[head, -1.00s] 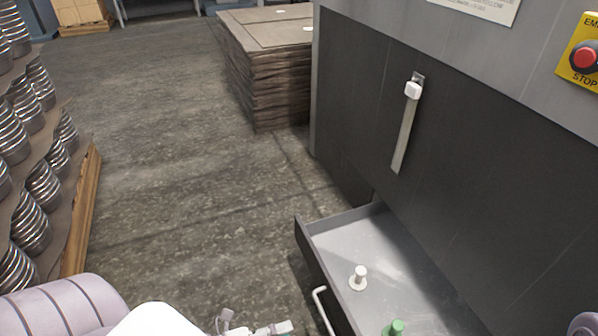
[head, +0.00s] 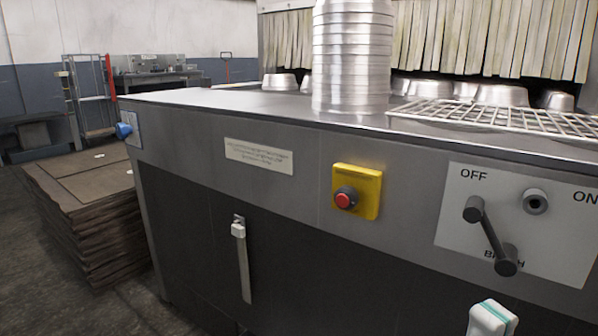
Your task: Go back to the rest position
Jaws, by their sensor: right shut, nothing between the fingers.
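A small white part with a teal stripe, at the bottom right edge of the head view, is the visible bit of my right gripper (head: 492,318). It is in front of the grey machine (head: 400,270), below its switch panel. It is shut with nothing held. Most of it is cut off by the frame edge. My left gripper is not in view.
The machine's top carries a tall stack of metal pans (head: 352,60), a wire rack (head: 500,118) and several upturned pans. A red stop button (head: 345,197), a lever (head: 490,235) and a white-tipped handle (head: 242,260) are on its front. Brown sheets (head: 85,210) are stacked at left.

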